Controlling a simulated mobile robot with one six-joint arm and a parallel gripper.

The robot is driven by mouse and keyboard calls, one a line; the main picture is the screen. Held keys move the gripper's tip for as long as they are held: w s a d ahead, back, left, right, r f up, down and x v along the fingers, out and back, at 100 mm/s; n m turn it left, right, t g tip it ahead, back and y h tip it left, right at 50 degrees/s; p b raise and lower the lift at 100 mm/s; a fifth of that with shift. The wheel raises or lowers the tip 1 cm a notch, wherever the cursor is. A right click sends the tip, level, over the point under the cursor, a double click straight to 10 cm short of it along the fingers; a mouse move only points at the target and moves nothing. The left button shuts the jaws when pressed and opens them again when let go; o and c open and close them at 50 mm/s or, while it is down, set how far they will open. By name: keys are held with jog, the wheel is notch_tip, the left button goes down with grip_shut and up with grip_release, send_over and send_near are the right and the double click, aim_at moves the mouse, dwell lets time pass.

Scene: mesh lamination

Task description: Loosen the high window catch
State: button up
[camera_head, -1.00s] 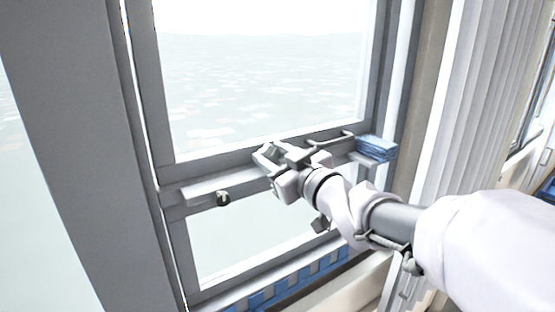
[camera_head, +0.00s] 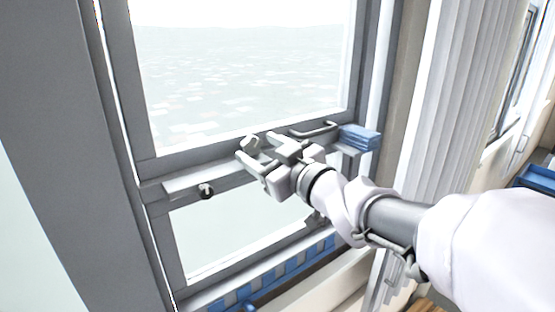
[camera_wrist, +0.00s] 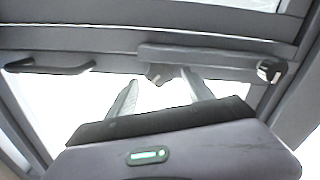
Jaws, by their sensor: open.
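The grey window catch appears to be the small pointed piece (camera_wrist: 157,75) under the window's middle rail, seen between my fingertips in the wrist view. In the head view a pale piece (camera_head: 250,143) shows at my fingertips, but I cannot tell whether it is the catch. My gripper (camera_head: 256,147) is open at the middle rail. In the wrist view, its two fingers (camera_wrist: 159,82) point up on either side of the pointed piece. I see no clear contact. A dark round knob (camera_head: 206,191) sits left on the rail; it also shows at right in the wrist view (camera_wrist: 268,71).
A grey bar handle (camera_head: 313,130) is on the rail right of my gripper, and a blue folded stack (camera_head: 360,137) is beyond it. A pale pleated curtain (camera_head: 440,110) hangs at right. A blue-and-white checked strip (camera_head: 285,270) runs below the lower pane.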

jog(key=v, duration=1.5)
